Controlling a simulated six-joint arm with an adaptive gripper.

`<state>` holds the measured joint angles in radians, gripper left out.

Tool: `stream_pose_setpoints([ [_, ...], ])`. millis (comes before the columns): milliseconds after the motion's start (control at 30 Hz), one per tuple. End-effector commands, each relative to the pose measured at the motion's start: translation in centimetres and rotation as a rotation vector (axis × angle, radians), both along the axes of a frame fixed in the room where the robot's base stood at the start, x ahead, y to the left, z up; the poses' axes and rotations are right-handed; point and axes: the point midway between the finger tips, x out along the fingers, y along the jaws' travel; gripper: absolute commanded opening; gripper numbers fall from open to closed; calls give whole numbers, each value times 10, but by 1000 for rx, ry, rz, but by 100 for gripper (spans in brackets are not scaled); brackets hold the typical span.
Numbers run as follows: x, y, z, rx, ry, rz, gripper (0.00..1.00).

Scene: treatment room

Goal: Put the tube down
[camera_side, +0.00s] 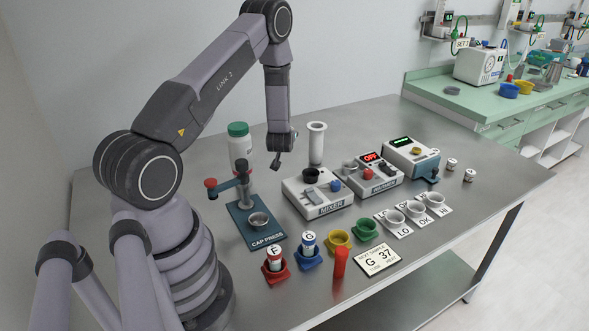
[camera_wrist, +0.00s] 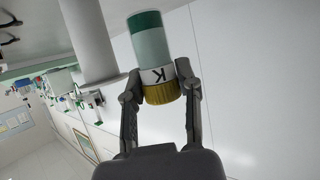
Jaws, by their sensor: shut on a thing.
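My gripper (camera_wrist: 161,84) is shut on a tube (camera_wrist: 161,73) in the wrist view, one finger on each side. The tube has a yellow ribbed cap, a white band marked K that appears turned over, and a pale green stretch with a dark green end beyond. Whether that far stretch is all one piece with it is hard to tell. In the side view my gripper (camera_side: 277,160) is above the rear of the table, left of a white flanged cylinder (camera_side: 317,145). The held tube cannot be made out there.
The steel table (camera_side: 400,265) holds a cap press (camera_side: 250,228), a mixer (camera_side: 318,195), a green-lidded bottle (camera_side: 240,145) and two more devices. Red (camera_side: 276,276) and blue (camera_side: 307,262) holders carry tubes; yellow (camera_side: 338,240) and green (camera_side: 367,230) ones look empty. A red upright piece (camera_side: 340,263) stands nearby.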

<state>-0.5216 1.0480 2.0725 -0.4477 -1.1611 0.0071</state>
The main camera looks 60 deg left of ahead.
Motion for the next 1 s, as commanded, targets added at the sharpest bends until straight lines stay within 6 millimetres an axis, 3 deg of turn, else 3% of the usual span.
stream_pose_setpoints([
  [200, -4, 5, -35, -2, 2, 18, 0],
  [533, -4, 5, -77, -1, 2, 16, 0],
  [967, -3, 5, -84, 0, 1, 15, 0],
  [1000, -3, 5, -84, 0, 0, 15, 36],
])
